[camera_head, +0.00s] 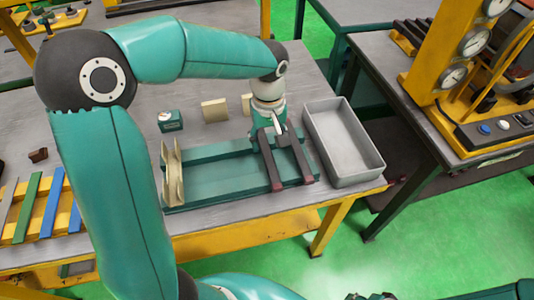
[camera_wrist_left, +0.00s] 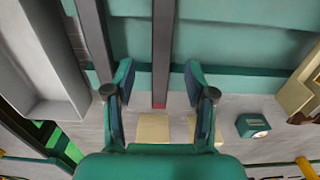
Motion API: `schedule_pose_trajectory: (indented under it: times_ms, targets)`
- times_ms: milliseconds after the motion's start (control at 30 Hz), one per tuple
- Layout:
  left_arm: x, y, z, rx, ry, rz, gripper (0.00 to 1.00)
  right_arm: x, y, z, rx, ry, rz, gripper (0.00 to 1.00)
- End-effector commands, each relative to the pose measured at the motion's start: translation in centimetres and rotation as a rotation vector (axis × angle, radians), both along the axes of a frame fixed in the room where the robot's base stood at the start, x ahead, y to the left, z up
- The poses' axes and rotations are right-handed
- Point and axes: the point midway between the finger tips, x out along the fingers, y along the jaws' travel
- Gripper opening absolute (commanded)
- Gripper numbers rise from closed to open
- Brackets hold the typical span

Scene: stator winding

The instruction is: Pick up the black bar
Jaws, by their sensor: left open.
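Two long black bars with red ends lie side by side across the green fixture (camera_head: 220,182). The left black bar (camera_head: 270,168) and the right black bar (camera_head: 300,160) show in the head view. My left gripper (camera_head: 271,129) is open above the far part of the left bar. In the left wrist view, that bar (camera_wrist_left: 162,45) runs between the spread fingers of my left gripper (camera_wrist_left: 158,82), with clear space on both sides. The other bar (camera_wrist_left: 95,40) lies outside the fingers. Only a dark bit of what may be my right gripper shows at the bottom edge.
A grey metal tray (camera_head: 373,171) stands right of the fixture. A cream end plate (camera_head: 173,178) stands at its left. Cream blocks (camera_head: 214,110) and a small green box (camera_head: 170,121) sit behind. Coloured strips (camera_head: 27,207) lie at the left. A gauge machine (camera_head: 455,75) stands on another table.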

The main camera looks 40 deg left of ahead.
Motion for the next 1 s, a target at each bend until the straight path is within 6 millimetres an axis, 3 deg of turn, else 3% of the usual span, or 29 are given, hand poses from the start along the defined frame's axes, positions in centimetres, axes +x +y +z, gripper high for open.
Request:
schedule_pose_trajectory:
  times_ms: [300,600,933,1000]
  targets:
    - [-0.1,0.3,-4.1,0.0,0.006,0.001,0.55,0.0,0.0,0.9,0.0,0.0,0.0,0.4]
    - [0.0,0.3,-4.7,0.0,0.001,0.001,0.55,0.0,0.0,0.9,0.0,0.0,0.0,0.4]
    - [0.0,0.3,-4.7,-0.001,0.001,0.001,0.02,0.0,0.0,0.9,0.0,0.0,0.0,0.4]
    - [0.0,0.3,-4.7,-0.001,0.001,0.001,0.0,0.0,0.0,0.9,0.0,0.0,0.0,0.4]
